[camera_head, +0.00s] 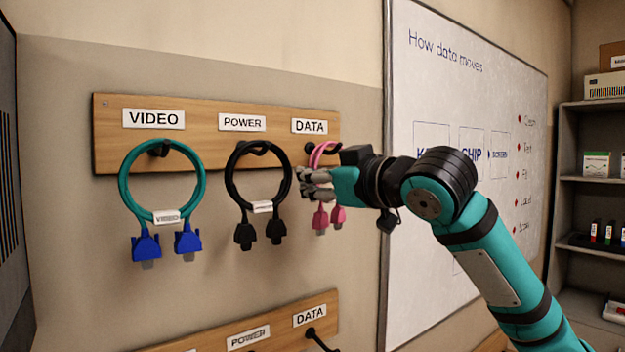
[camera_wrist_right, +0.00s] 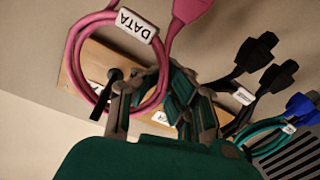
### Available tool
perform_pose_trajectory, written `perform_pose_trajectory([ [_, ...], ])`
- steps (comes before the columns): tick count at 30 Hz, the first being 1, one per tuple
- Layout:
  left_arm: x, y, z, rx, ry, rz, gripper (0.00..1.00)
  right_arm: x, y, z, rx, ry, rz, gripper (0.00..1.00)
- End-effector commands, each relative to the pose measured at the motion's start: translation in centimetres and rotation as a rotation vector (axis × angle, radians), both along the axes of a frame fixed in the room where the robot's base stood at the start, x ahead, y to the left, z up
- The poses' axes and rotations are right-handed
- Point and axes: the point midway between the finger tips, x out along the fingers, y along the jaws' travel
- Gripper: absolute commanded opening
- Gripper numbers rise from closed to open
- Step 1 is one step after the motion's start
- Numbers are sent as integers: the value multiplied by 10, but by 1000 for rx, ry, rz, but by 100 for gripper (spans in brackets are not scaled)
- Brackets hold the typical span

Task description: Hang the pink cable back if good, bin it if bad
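The pink cable (camera_head: 320,155) is a coiled loop at the upper board's DATA hook (camera_head: 309,148). Its two pink connectors (camera_head: 329,217) hang below my right gripper (camera_head: 307,182). In the wrist view the pink cable (camera_wrist_right: 74,55) carries a white DATA tag (camera_wrist_right: 134,25), and its loop surrounds the dark hook. My right gripper (camera_wrist_right: 150,105) is at the loop, its fingers apart with part of the loop between or behind them; firm contact cannot be told. The fingers hide part of the cable in the head view. My left gripper is not in view. No bin shows.
On the upper board (camera_head: 106,162), a teal VIDEO cable (camera_head: 123,188) and a black POWER cable (camera_head: 236,182) hang left of the pink one. A lower board (camera_head: 278,316) has a DATA hook (camera_head: 318,340). A whiteboard (camera_head: 440,110) and shelves (camera_head: 590,103) stand to the right.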

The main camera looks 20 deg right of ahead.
Motion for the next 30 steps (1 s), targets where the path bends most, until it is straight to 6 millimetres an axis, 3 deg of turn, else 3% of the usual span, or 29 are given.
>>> perform_pose_trajectory([
  [2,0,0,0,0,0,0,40,0,0,0,0,-1,0,0],
  [10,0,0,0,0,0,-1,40,0,0,0,0,-1,0,33],
  [20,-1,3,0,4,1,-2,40,-3,-2,0,0,-1,-1,33],
  [23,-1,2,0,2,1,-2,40,-13,-7,2,0,-4,-1,33],
  [30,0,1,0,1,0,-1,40,-59,-26,2,-3,-3,-2,33],
])
